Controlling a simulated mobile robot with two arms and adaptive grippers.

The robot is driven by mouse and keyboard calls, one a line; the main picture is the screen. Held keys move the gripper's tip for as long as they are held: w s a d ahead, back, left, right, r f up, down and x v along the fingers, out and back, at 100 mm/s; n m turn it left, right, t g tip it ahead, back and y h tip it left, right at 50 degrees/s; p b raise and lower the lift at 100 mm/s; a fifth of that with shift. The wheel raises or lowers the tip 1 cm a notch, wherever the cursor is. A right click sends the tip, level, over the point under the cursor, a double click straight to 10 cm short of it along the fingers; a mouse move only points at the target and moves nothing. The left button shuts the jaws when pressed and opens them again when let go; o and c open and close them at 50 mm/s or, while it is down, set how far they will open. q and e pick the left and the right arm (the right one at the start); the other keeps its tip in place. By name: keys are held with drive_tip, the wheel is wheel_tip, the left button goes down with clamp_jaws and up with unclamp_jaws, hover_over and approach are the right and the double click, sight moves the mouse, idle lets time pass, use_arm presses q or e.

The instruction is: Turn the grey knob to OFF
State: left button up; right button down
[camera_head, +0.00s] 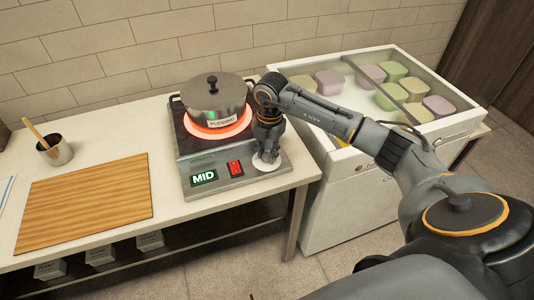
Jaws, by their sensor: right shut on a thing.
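A hot plate (222,183) stands on the counter, with its ring (247,121) glowing red-orange under a lidded steel pot (212,98) labelled "PUDDING". A green display (204,178) on its front reads "MID", and a red switch (235,168) sits to its right. My right gripper (267,152) points down at the front right corner of the hot plate, shut on the knob there. The gripper hides most of the knob; a pale round dial (266,165) shows around its fingertips. My left gripper is not in view.
A wooden board (86,203) and a metal cup (55,150) with a wooden stick lie to the left on the counter (120,135). A white chest (345,195) with a glass top and several coloured tubs stands right, under my right arm. Small boxes (100,256) sit on a lower shelf.

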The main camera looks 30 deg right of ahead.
drive_tip(key=n+b, duration=0.1)
drive_tip(key=n, duration=0.3)
drive_tip(key=shift+n+b, duration=0.3)
drive_tip(key=n+b, duration=0.1)
drive_tip(key=n, duration=0.2)
drive_tip(key=shift+n, duration=0.4)
drive_tip(key=n+b, duration=0.1)
drive_tip(key=n, duration=0.3)
drive_tip(key=shift+w+g+b, duration=0.1)
drive_tip(key=shift+g+b, duration=0.2)
drive_tip(key=shift+b, duration=0.1)
drive_tip(key=shift+n+b, duration=0.45)
drive_tip(key=shift+n, duration=1.55)
drive_tip(key=c, duration=1.1)
unclamp_jaws()
drive_tip(key=shift+o, duration=0.2)
wheel_tip(320, 180, up, 12)
drive_tip(key=shift+d, duration=0.35)
